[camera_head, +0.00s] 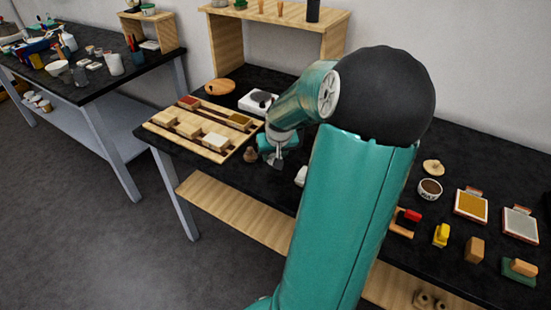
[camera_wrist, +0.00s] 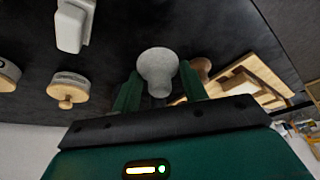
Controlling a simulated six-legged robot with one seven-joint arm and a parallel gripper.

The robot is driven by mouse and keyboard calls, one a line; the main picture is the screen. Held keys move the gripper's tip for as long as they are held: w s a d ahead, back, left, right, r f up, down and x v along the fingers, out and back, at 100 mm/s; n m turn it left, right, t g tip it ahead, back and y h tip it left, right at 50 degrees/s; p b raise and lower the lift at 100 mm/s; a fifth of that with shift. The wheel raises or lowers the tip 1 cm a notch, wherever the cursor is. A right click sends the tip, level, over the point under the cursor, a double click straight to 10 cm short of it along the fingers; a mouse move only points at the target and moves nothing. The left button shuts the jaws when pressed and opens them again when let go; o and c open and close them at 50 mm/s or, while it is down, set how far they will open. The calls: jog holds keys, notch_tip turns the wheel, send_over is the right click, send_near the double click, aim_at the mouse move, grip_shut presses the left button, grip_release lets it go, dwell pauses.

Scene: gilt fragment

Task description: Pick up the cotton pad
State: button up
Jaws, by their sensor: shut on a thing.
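The cotton pad (camera_wrist: 157,66) shows in the wrist view as a pale grey, round-ended piece that narrows to a stem. The stem lies between the two green fingers of my gripper (camera_wrist: 160,92), which is shut on it. In the head view my gripper (camera_head: 277,148) is over the black table, right of the wooden tray, with the grey pad (camera_head: 278,161) below it, small and partly hidden. I cannot tell whether the pad touches the table.
A brown knob-like piece (camera_head: 250,155) stands close left of my gripper. A white piece (camera_head: 301,175) lies to its right, partly behind my arm. The wooden tray (camera_head: 160,127) holds several blocks. A white device (camera_head: 257,102) stands behind. Several small items line the table's right side.

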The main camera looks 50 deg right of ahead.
jog(key=s+a+r, duration=0.5)
jog(key=a+r, duration=0.3)
jog(key=a, duration=0.3)
jog(key=shift+s, duration=0.3)
